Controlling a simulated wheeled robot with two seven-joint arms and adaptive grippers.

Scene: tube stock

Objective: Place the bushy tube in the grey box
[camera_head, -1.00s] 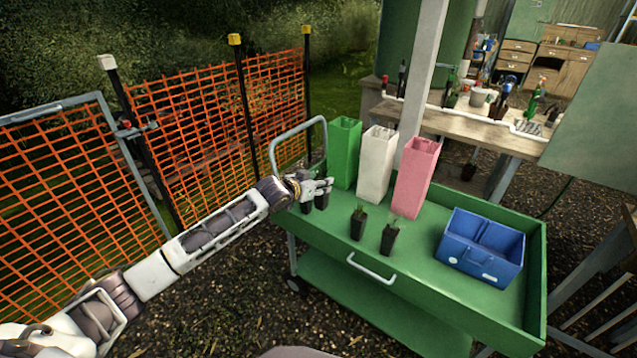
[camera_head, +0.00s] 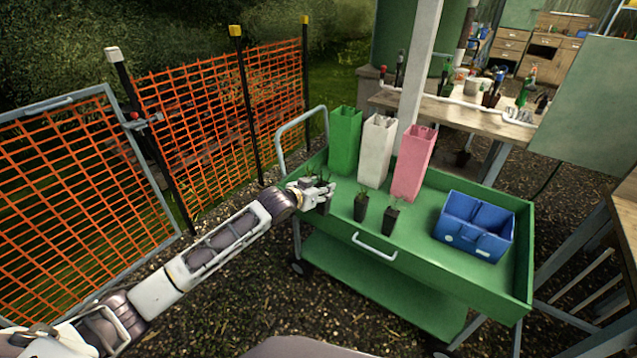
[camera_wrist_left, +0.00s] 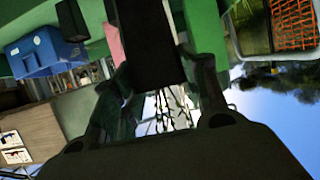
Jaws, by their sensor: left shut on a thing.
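My left gripper (camera_head: 322,193) is shut on a dark tube pot at the left end of the green cart. In the left wrist view this black tube (camera_wrist_left: 148,40) sits between the fingers, with thin leafy sprigs (camera_wrist_left: 165,112) showing past its end. How high it is above the cart is hard to tell. Two dark tubes with small plants, one (camera_head: 361,208) and another (camera_head: 390,220), stand upright to the right of the gripper. No clearly grey box shows; a tall whitish box (camera_head: 376,152) stands between a green box (camera_head: 344,142) and a pink box (camera_head: 412,165). My right gripper is out of view.
A blue two-compartment crate (camera_head: 465,237) stands at the right of the green cart (camera_head: 430,258), which has a raised rim. A white post (camera_head: 418,75) rises behind the boxes. An orange mesh fence (camera_head: 205,140) is at the left.

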